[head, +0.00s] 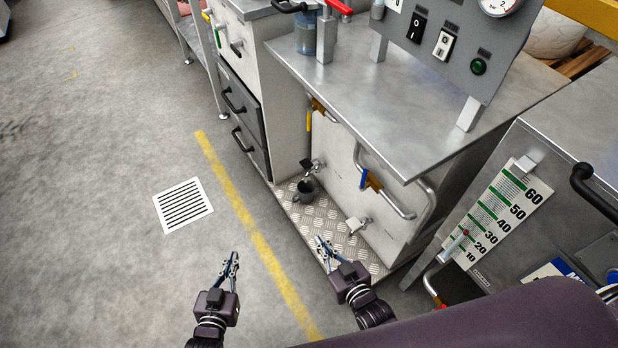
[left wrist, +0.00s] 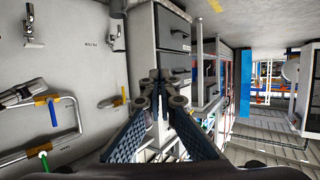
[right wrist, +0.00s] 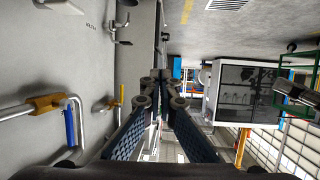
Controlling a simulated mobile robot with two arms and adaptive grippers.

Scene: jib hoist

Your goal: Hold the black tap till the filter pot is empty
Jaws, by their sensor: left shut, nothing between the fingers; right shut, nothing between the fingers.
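A tap with a black handle (head: 306,167) sticks out of the low pale panel, above a dark grey mug-like pot (head: 304,191) on the tread-plate ledge. Its contents cannot be made out. A clear bluish container (head: 305,40) stands on the steel bench; I cannot tell which vessel is the filter pot. My left gripper (head: 234,257) is shut and empty over the floor, left of the ledge and apart from the tap. My right gripper (head: 321,243) is shut and empty near the ledge's front edge, below the tap in the picture and not touching it.
A second tap with a pale handle (head: 358,225) sits to the right of the black one. Pipes with a blue-handled valve (head: 364,180) and a yellow-handled valve (head: 309,121) stick out nearby. A control panel (head: 455,40) stands on the bench. The floor at left is clear.

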